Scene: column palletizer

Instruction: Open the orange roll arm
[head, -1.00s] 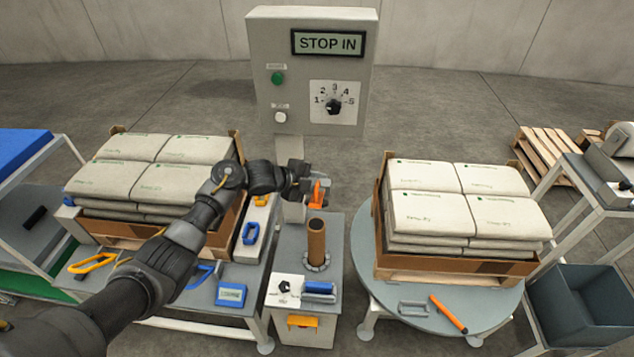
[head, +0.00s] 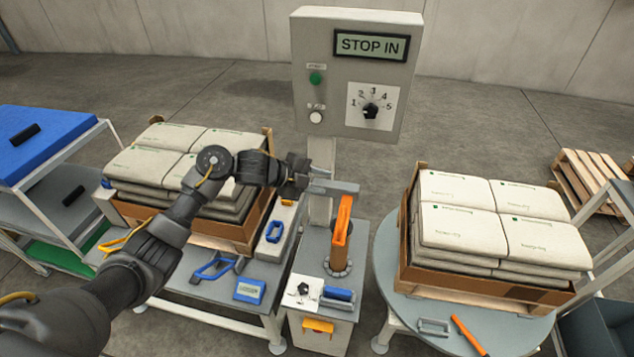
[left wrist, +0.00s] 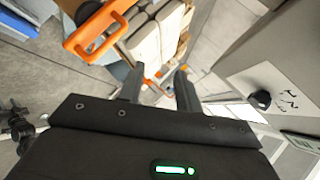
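The orange roll arm (head: 342,220) shows as an upright orange bar at the end of a short grey link (head: 335,187), in front of a brown roll (head: 330,255) on the grey cabinet. In the left wrist view an orange loop handle (left wrist: 98,35), which looks like the same part, is at upper left, outside the fingers. My left gripper (head: 318,181) is just left of and above the orange bar, close to the link; contact cannot be told. In the left wrist view my left gripper (left wrist: 158,85) has its fingers apart with nothing held. My right gripper is not in view.
The control box (head: 355,70) reading STOP IN stands behind the cabinet. Sack stacks stand on both sides: one on the left table (head: 200,290), one on the round turntable (head: 390,285). A blue-handled tool (head: 212,268) lies on the left table.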

